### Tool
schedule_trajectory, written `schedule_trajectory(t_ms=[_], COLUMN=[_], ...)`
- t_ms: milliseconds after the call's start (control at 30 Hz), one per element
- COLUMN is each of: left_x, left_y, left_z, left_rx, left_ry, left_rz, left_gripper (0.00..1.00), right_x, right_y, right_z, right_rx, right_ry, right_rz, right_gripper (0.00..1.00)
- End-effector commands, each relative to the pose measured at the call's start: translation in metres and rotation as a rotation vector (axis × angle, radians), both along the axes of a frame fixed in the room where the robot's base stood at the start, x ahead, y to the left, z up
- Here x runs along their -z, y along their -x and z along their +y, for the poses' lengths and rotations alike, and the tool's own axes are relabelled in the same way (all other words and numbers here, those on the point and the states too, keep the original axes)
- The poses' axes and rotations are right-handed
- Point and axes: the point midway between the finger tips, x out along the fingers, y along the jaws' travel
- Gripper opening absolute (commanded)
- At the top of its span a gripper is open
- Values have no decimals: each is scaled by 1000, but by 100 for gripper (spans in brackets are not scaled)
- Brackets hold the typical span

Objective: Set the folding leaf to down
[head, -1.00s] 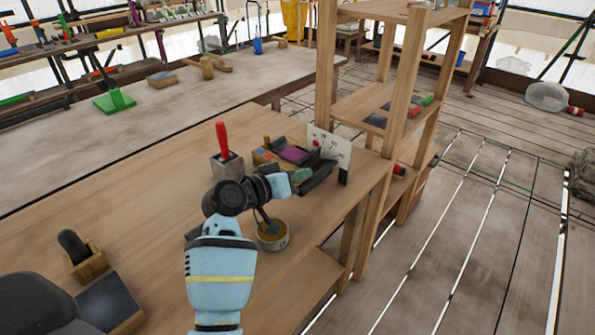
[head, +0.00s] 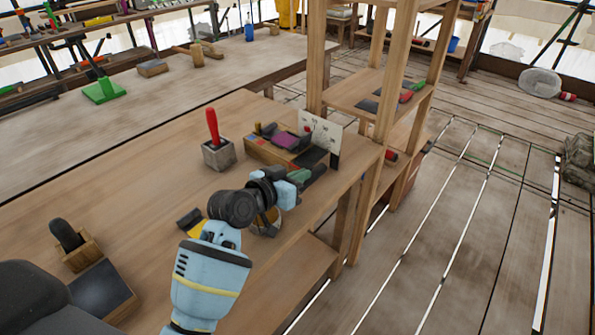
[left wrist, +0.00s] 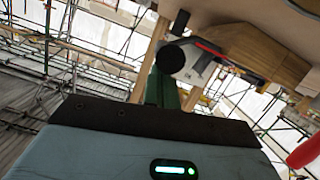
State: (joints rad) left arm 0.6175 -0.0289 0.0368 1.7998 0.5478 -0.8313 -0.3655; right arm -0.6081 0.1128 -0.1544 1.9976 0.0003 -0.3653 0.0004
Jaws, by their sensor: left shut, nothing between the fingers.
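My left gripper (head: 316,172) is shut and empty, above the right edge of the wooden bench (head: 150,190), just in front of the white card. In the left wrist view its dark green fingers (left wrist: 163,90) point up the picture, with a white part carrying a black round end (left wrist: 172,56) close to the tips. Whether the fingers touch anything cannot be told. I cannot pick out the folding leaf with certainty; a low wooden board (head: 305,265) shows below the bench edge. My right gripper is not in view.
A wooden box (head: 265,150) with a purple item and the white card (head: 322,135) stand near the gripper. A red-handled tool (head: 213,127) sits in a grey block. A shelf post (head: 375,160) rises on the right.

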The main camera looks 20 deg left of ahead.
Motion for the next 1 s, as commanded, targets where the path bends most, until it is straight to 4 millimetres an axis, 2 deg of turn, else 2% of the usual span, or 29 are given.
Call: schedule_trajectory(t_ms=[367, 467, 700, 767, 1000], left_x=[-5, -15, -55, -45, -51], left_y=[-1, -3, -10, 2, 37], left_z=[0, -1, -3, 2, 16], left_rx=[0, 0, -2, -4, -2], left_ry=[1, 0, -2, -2, -3], left_rz=[-1, -4, -15, -5, -1], left_gripper=[0, 0, 0, 0, 0], right_x=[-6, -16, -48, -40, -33], right_y=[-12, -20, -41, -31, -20], right_z=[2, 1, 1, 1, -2], right_rx=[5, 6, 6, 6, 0], right_ry=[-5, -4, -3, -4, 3], right_rz=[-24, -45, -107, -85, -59], right_gripper=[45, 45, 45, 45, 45])
